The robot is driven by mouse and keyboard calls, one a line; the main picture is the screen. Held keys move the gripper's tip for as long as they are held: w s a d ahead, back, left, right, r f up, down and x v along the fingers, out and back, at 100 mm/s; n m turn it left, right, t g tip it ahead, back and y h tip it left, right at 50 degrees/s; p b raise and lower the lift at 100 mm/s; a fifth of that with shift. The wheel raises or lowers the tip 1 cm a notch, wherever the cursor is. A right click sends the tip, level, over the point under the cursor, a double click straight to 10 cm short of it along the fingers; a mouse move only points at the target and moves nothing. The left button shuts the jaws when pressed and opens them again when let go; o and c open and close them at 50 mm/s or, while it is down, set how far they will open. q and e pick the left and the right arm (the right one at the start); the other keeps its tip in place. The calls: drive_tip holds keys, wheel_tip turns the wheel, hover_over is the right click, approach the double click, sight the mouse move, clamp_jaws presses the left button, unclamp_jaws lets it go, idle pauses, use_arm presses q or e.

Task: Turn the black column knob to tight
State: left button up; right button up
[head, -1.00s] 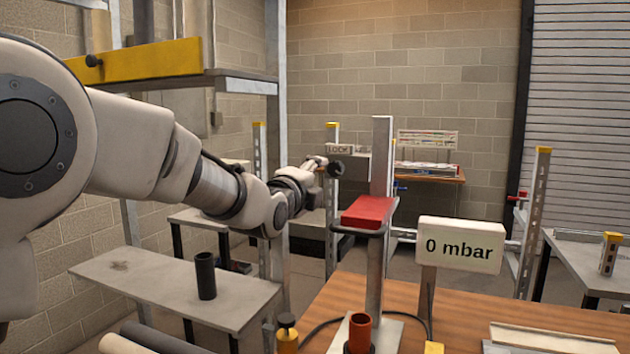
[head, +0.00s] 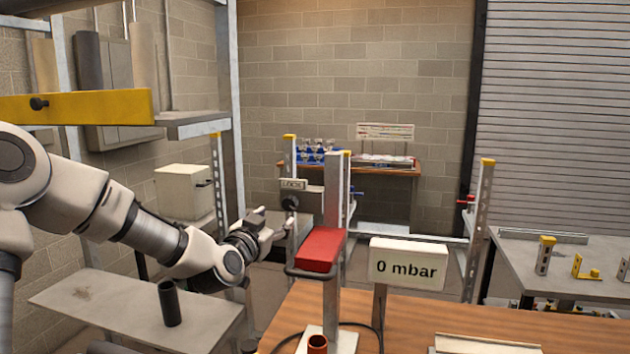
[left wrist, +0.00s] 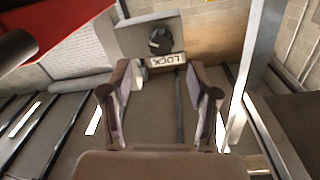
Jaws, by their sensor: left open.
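The black column knob (head: 290,203) sits on a grey plate (head: 314,201) on a post, under a small sign (head: 292,184) reading LOCK. My left gripper (head: 273,226) is just below and left of the knob in the head view, its fingers spread and empty. In the left wrist view the knob (left wrist: 160,41) shows beyond the open fingertips (left wrist: 160,76), apart from them, with the LOCK sign upside down between. The knob's exact turn angle is too small to read. My right gripper is not in view.
A red block (head: 320,249) on a bracket stands right of the gripper, and a sign (head: 408,263) reads 0 mbar. A dark cylinder (head: 169,303) stands on the grey bench (head: 90,303) below my arm. A yellow beam (head: 85,106) and shelf hang above the arm.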

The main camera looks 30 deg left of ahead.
sight(288, 207)
use_arm(q)
drive_tip(key=w+p, duration=0.1)
drive_tip(key=w, duration=0.2)
drive_tip(key=w+a+p, duration=0.1)
drive_tip(key=w, duration=0.3)
drive_tip(key=shift+w+a+r, duration=0.1)
drive_tip(key=shift+a, duration=0.1)
drive_tip(key=shift+w+a, duration=0.15)
drive_tip(key=shift+w, duration=0.15)
drive_tip(key=shift+s, duration=0.1)
drive_tip(key=shift+c, duration=0.7)
clamp_jaws()
drive_tip(key=shift+f+n+b, duration=0.25)
drive_tip(key=shift+n+b, duration=0.15)
drive_tip(key=shift+b, duration=0.2)
drive_tip(key=shift+r, duration=0.25)
drive_tip(key=shift+o, duration=0.7)
unclamp_jaws()
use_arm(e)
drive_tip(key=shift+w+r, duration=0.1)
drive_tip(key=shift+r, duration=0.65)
